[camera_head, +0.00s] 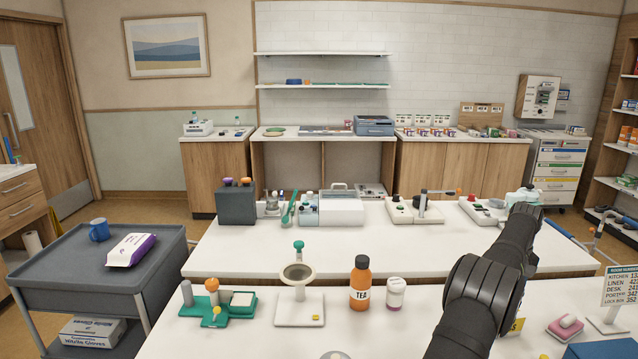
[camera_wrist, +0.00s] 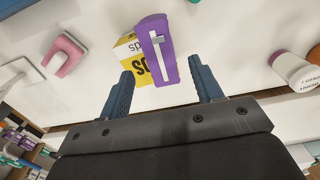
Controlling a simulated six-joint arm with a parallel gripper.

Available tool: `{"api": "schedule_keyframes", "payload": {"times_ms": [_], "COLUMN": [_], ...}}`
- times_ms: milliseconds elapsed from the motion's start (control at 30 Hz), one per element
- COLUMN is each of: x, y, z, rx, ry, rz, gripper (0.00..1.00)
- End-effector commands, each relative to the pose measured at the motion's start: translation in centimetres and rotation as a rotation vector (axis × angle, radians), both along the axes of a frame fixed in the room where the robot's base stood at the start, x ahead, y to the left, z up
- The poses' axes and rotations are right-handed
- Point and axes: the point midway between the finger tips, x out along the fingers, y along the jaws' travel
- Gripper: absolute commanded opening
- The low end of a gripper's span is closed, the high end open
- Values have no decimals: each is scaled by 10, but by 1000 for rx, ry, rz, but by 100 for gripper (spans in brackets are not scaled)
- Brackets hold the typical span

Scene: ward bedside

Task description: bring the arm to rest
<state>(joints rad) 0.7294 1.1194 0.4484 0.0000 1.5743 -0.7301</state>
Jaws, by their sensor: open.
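My gripper (camera_wrist: 163,85) shows in the wrist view with its two blue fingers spread apart and nothing held between them. A purple item with a white stripe and a grey slider (camera_wrist: 157,50) lies ahead of the fingertips, in front of a yellow and white box (camera_wrist: 131,60). I cannot tell how far below the fingers they are. In the head view my arm reaches up from the bottom right over the near table (camera_head: 420,340). The fingers cannot be made out there, and the arm hides most of the yellow box (camera_head: 517,326).
An orange TEA bottle (camera_head: 360,283) and a white jar (camera_head: 396,294) stand left of my arm. A stand with a round top (camera_head: 298,300) and a green tray (camera_head: 218,312) are further left. A pink block (camera_head: 566,329) and a sign (camera_head: 618,287) are on the right.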

Motion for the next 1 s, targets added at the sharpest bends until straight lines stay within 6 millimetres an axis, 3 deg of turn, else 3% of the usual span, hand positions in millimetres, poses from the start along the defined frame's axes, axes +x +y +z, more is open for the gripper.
{"api": "schedule_keyframes", "payload": {"times_ms": [300, 500, 1000], "x": [-1, 0, -82], "y": [1, 0, -27], "z": [-66, -17, 34], "rx": [2, -3, -1], "ry": [2, -3, -1], "rz": [0, 0, -3], "gripper": [60, 60, 60]}}
